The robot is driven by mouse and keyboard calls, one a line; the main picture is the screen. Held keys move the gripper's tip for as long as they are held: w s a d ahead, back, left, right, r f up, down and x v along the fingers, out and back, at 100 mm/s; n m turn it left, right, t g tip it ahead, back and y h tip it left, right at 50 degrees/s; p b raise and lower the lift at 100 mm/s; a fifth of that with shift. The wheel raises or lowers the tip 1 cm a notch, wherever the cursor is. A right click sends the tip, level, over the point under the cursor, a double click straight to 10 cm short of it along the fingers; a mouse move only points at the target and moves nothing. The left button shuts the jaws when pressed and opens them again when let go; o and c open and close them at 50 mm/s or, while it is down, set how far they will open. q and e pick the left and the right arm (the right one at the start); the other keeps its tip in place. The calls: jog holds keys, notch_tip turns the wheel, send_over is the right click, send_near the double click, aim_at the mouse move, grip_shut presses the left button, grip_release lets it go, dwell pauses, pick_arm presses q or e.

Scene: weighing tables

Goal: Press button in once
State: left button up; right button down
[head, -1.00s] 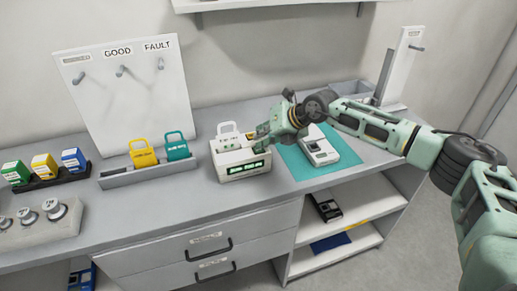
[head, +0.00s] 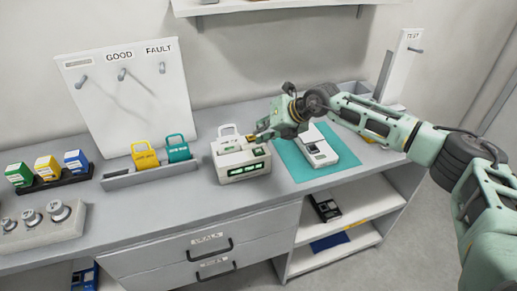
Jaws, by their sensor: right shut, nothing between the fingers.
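A white box-shaped device (head: 228,172) with a green-lit display (head: 247,169) on its front stands on the bench, left of a teal mat. A white handled tag (head: 228,140) stands upright at its top. My right gripper (head: 260,137) is shut and empty, its tips close to the device's upper right edge. I cannot tell whether the tips touch it. No button can be made out clearly; the gripper covers part of the device's top right. My left gripper is not in view.
The teal mat (head: 290,160) bears a white and grey instrument (head: 318,152). Left are a grey rack (head: 120,180) with yellow and teal tags, small coloured boxes and metal weights (head: 58,211). A hook board (head: 105,100) stands behind. The front bench strip is clear.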

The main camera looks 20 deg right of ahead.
aim_at(261, 148)
notch_tip(261, 148, up, 4)
jog(key=shift+f+p, duration=0.15)
jog(key=shift+p, duration=0.7)
